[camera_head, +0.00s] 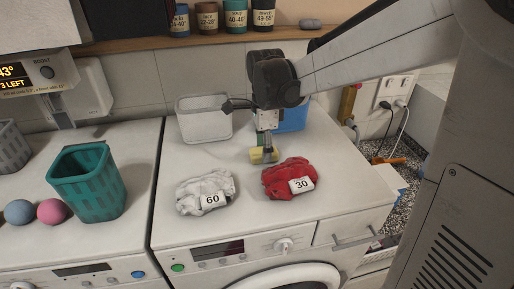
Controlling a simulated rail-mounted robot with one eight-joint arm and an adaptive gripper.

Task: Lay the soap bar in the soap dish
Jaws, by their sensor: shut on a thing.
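My gripper (265,146) points down over the white top of the right washing machine, behind the two cloth piles. It is shut on a small yellow block (259,156), which looks like the soap bar. The block is at or just above the machine top; I cannot tell whether it touches. I cannot make out a soap dish for certain. A grey oval object (312,24) lies on the shelf at the upper right, too small to identify.
A white cloth pile tagged 60 (190,195) and a red one tagged 30 (279,177) lie in front. A white bin (186,127) and a blue bin (295,119) stand behind. A teal basket (88,190) stands left. The right machine's back-right top is clear.

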